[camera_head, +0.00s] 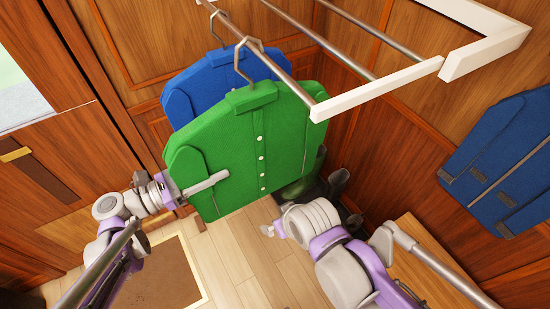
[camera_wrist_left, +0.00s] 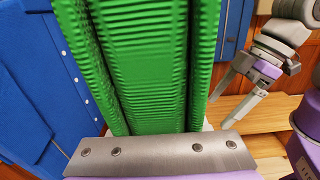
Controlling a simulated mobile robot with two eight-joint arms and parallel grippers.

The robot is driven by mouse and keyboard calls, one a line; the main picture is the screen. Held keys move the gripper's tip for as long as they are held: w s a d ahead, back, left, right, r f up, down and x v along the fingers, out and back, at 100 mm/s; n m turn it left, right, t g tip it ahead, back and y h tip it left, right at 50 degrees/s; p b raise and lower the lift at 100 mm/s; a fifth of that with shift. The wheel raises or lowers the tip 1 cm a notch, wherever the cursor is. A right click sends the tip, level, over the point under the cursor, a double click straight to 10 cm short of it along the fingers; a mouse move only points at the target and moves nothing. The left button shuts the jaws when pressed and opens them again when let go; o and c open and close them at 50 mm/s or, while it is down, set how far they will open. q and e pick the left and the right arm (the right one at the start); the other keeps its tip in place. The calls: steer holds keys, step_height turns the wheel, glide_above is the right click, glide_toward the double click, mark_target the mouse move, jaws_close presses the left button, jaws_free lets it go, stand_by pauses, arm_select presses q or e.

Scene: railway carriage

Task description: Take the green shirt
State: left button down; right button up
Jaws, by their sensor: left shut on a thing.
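The green shirt (camera_head: 240,140) hangs from a hook-topped hanger (camera_head: 243,65) on the near metal rail (camera_head: 260,50). My left gripper (camera_head: 203,186) is shut on the shirt's left edge, low on the sleeve side. One finger lies across the front; the other is hidden behind the cloth. In the left wrist view the green cloth (camera_wrist_left: 145,65) fills the middle, above the gripper's metal plate. My right gripper (camera_head: 268,229) is below and right of the shirt, apart from it. It also shows in the left wrist view (camera_wrist_left: 230,96), its fingers apart and empty.
A blue shirt (camera_head: 215,80) hangs close behind the green one. A white-ended rack frame (camera_head: 375,90) juts out at the upper right. A blue garment (camera_head: 505,155) is on the right wall. Dark boots (camera_head: 335,185) stand below; a wooden bench (camera_head: 435,255) is at lower right.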

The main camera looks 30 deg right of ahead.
mark_target(200, 176)
arm_select(q)
steer(key=shift+a, duration=1.5)
